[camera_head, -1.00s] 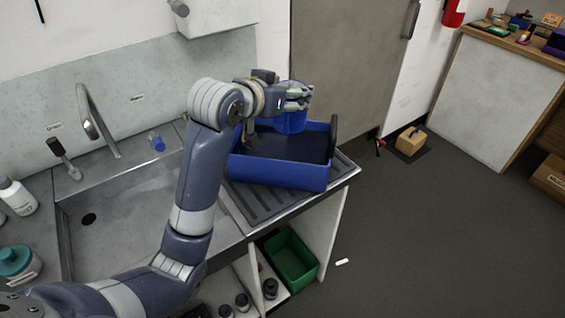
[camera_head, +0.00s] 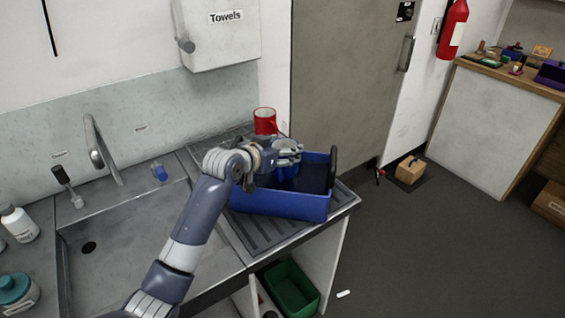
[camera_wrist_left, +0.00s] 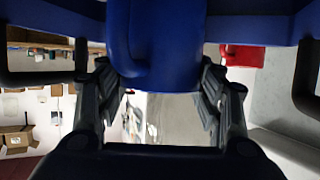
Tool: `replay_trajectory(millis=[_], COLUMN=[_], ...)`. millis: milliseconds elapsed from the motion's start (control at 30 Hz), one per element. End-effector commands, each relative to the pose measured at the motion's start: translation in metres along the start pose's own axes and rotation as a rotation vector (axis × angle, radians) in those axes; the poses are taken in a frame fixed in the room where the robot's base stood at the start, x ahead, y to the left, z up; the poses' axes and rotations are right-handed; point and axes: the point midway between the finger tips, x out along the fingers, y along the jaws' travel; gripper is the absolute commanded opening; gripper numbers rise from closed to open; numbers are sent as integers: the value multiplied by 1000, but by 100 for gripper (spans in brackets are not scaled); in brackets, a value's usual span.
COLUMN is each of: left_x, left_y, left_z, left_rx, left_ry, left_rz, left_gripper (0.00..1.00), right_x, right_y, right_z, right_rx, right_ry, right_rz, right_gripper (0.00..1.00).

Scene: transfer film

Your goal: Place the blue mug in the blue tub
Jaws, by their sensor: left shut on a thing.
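The blue tub (camera_head: 280,205) stands on the ribbed drainboard right of the sink, with black handles. My left gripper (camera_head: 289,153) is shut on the blue mug (camera_head: 286,172) and holds it over the tub's opening, its lower part seemingly inside the tub. I cannot tell whether the mug touches the tub's floor. In the left wrist view the blue mug (camera_wrist_left: 160,45) fills the space between the fingers of my left gripper (camera_wrist_left: 158,77). The tub's blue wall (camera_wrist_left: 255,27) shows behind it. My right gripper is not in view.
A red mug (camera_head: 265,121) stands on the drainboard behind the tub. A tap (camera_head: 97,150) rises over the sink (camera_head: 130,235) at left. A towel dispenser (camera_head: 218,35) hangs on the wall. A green crate (camera_head: 291,289) sits below the counter.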

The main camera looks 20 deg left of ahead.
Motion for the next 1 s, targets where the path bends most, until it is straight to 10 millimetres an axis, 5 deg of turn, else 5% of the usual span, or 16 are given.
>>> replay_trajectory(millis=[433,867,900,1000], left_x=[19,22,22,22], left_y=[0,0,0,0], left_z=[44,52,53,53], left_rx=[-1,1,0,0], left_ry=[4,5,2,1], left_rz=[0,0,0,0], left_gripper=[10,10,66,81], right_x=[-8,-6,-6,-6], right_y=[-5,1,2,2], right_z=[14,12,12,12], right_rx=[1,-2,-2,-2], right_ry=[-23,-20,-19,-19], right_rz=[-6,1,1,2], right_gripper=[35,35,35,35])
